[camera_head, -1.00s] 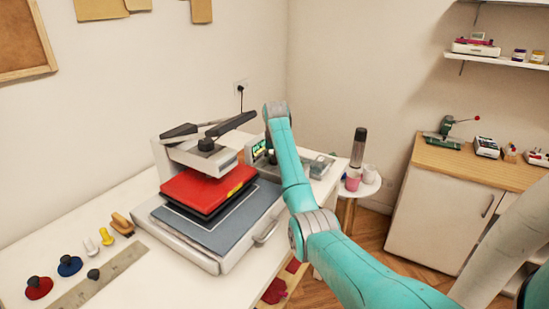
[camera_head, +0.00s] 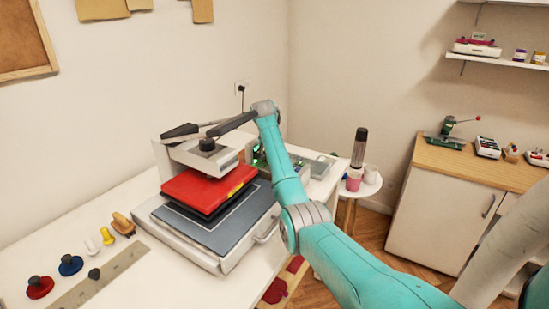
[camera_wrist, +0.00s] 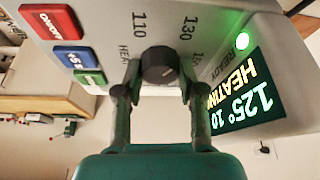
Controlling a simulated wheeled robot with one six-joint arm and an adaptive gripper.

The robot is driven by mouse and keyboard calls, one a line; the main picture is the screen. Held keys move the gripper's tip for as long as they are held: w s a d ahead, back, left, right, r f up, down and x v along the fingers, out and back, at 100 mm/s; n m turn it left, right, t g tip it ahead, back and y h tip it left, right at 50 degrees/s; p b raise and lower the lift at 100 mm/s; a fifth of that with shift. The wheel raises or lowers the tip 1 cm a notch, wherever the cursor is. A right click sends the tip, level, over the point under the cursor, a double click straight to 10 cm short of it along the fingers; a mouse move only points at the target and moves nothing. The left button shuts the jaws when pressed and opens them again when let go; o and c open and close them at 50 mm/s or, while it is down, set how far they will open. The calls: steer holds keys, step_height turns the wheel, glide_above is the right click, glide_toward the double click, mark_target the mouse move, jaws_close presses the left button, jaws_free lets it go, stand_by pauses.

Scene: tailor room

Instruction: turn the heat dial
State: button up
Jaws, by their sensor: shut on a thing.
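The heat dial (camera_wrist: 160,64) is a dark round knob on a grey control panel (camera_wrist: 100,22), at the top middle of the wrist view. Numbers 110 and 130 are printed around it. My gripper (camera_wrist: 158,82) is shut on the dial, one finger on each side. A lit green display (camera_wrist: 245,100) reads 125° and HEATING, upside down in the wrist view. In the head view the heat press, with its red plate (camera_head: 205,187), stands on the white table. My arm hides the dial and most of the control box there.
A green light (camera_wrist: 242,41) glows by the word READY. A red ON/OFF button (camera_wrist: 48,22) and a blue button (camera_wrist: 72,57) sit left of the dial. The press handle (camera_head: 232,124) rises close to my arm. A small round table (camera_head: 360,185) holds cups behind.

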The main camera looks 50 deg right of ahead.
steer(key=shift+f, duration=0.1)
steer(key=o, duration=1.2)
steer(key=shift+c, duration=0.2)
steer(key=shift+n, duration=0.3)
